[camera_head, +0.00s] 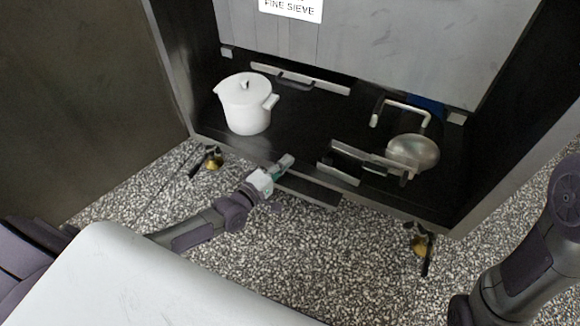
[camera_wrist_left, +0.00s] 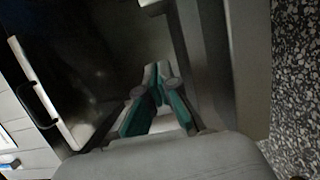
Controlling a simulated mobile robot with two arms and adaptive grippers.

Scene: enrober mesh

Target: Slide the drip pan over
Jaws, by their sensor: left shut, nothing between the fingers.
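A dark flat pan (camera_head: 312,190), which looks like the drip pan, sticks out at the front lower edge of the cabinet, just right of my left gripper. I cannot tell how far it reaches under the cabinet. My left gripper (camera_head: 286,163) is shut and empty at the cabinet's front edge. In the left wrist view its fingertips (camera_wrist_left: 157,72) are together, with nothing between them, over a dark surface beside a grey metal edge (camera_wrist_left: 205,70). Whether they touch that edge is unclear. My right gripper is out of view; only its arm shows at the right.
A white lidded pot (camera_head: 246,108) stands at the left on the dark cabinet floor (camera_head: 310,125). A round metal vessel (camera_head: 413,152) and metal bars stand at the right. A grey panel (camera_head: 370,45) with a FINE SIEVE label hangs behind. Speckled floor (camera_head: 330,240) lies in front.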

